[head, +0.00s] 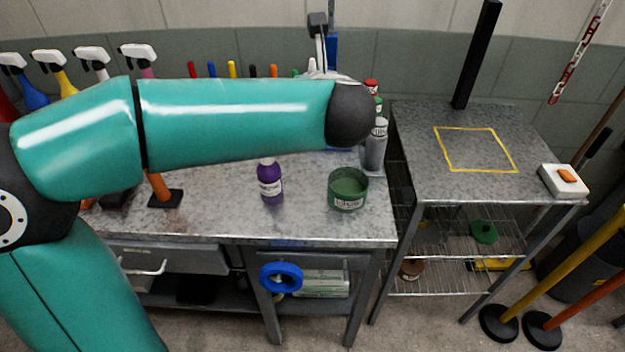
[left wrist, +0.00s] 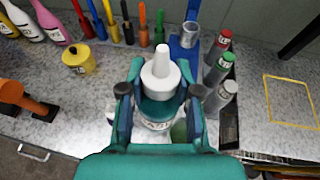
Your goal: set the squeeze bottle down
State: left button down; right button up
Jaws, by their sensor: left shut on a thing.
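The squeeze bottle (left wrist: 160,78) has a white pointed nozzle and a dark teal body with a white label, partly covered by the fingers. In the left wrist view my left gripper (left wrist: 160,105) is shut on it, one finger on each side. The bottle is over the workbench; whether its base touches the top cannot be told. In the head view my left forearm hides most of the gripper and the bottle. My right gripper is in neither view.
The grey workbench (head: 225,215) carries a purple bottle (head: 269,182), a green tub (head: 348,189) and several cans by its right edge. To the right, a metal cart (head: 415,175) has an empty yellow-outlined square (head: 476,128) and a white box (head: 563,181) at its corner.

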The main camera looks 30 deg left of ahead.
pick_arm(q)
notch_tip(320, 180, down, 18)
dwell(0.5)
jog(key=shift+f+b, duration=0.1)
jog(key=shift+b, duration=0.3)
jog(key=c, duration=0.8)
grip_release()
